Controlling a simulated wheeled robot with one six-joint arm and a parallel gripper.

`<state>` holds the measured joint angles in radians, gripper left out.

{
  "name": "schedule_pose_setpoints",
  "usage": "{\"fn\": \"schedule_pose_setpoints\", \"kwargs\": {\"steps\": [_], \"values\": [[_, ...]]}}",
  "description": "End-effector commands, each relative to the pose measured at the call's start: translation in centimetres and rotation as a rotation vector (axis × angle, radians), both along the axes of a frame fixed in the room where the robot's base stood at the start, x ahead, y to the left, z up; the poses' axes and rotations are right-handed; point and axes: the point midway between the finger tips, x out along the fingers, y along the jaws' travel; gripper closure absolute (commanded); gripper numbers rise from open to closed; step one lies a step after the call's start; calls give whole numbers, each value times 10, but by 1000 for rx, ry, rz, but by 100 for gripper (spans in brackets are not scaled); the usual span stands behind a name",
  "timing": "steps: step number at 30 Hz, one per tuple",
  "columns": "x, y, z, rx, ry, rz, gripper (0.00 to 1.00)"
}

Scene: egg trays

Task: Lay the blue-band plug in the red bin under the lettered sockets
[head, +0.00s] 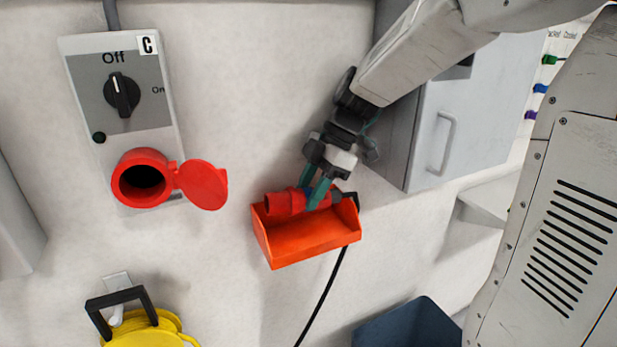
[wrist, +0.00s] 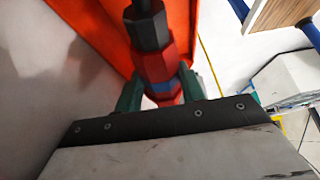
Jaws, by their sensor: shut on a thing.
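The plug (head: 287,202) is red with a dark cable end and lies level at the top of the red bin. In the wrist view the plug (wrist: 156,57) shows a blue band between my green fingertips. My gripper (head: 317,196) is shut on the plug, with its fingers pointing down. The red bin (head: 308,241) is an open orange-red tray against the white wall, and it fills the top of the wrist view (wrist: 182,20). I cannot tell whether the plug touches the bin. A black cable hangs down past the bin's right side.
A socket box (head: 117,100) lettered C, with its switch at Off and its red lid open, is on the wall at left. A grey cabinet (head: 455,120) stands close at right. A yellow cable reel (head: 150,330) and a dark blue container (head: 408,325) are below.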

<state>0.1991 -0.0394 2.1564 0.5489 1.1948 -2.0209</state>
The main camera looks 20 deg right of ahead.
Motion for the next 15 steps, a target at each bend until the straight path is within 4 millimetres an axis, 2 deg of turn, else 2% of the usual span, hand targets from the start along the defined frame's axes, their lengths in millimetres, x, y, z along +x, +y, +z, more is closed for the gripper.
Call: {"fn": "schedule_pose_setpoints", "kwargs": {"steps": [15], "values": [[0, 0, -50, 0, 1, -2, 97]]}}
